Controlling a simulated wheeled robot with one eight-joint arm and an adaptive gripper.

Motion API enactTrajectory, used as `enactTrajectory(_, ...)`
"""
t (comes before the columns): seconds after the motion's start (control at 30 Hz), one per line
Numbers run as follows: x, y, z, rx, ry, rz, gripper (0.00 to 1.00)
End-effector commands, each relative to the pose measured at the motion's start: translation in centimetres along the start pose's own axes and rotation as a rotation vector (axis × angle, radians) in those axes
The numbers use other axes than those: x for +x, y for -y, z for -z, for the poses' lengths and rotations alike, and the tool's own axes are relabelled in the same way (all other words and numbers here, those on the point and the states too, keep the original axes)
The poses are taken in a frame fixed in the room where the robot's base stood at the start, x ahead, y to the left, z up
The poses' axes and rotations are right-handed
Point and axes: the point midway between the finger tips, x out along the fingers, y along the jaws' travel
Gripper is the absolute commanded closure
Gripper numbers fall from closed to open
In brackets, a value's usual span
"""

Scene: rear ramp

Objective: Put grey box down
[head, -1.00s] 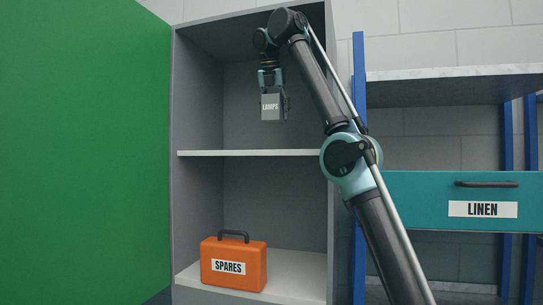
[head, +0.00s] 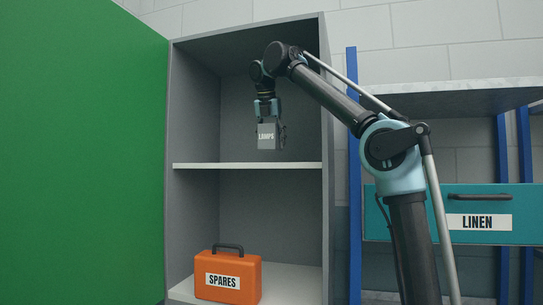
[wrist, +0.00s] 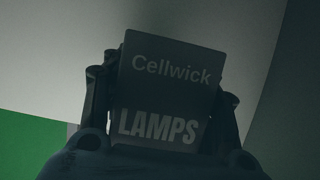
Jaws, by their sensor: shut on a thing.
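The grey box (head: 270,136), labelled LAMPS, hangs from my gripper (head: 267,118) in the upper compartment of the open grey cabinet (head: 325,130). In the head view its underside looks a little above the white middle shelf (head: 245,165), with a narrow gap showing. In the wrist view the box (wrist: 165,90) shows the words Cellwick and LAMPS. My gripper (wrist: 160,105) is shut on it there, with a finger on each side. The box hides what is behind it.
An orange case (head: 228,278) labelled SPARES stands on the cabinet's lower shelf. A green door (head: 80,150) is at the left. A teal LINEN drawer (head: 430,205) in a blue-post rack is at the right. The middle shelf looks clear.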

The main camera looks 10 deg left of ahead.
Motion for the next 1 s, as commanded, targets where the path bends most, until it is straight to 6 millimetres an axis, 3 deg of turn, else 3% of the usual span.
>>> enactTrajectory(0.53, 3.7, 0.0, 1.6, 0.000, 0.000, 0.000, 0.79)
enactTrajectory(0.97, 4.1, 0.0, 1.8, -0.001, 0.000, 0.000, 0.79)
enactTrajectory(1.0, 4.2, -0.1, 1.8, -0.001, 0.000, 0.000, 0.42)
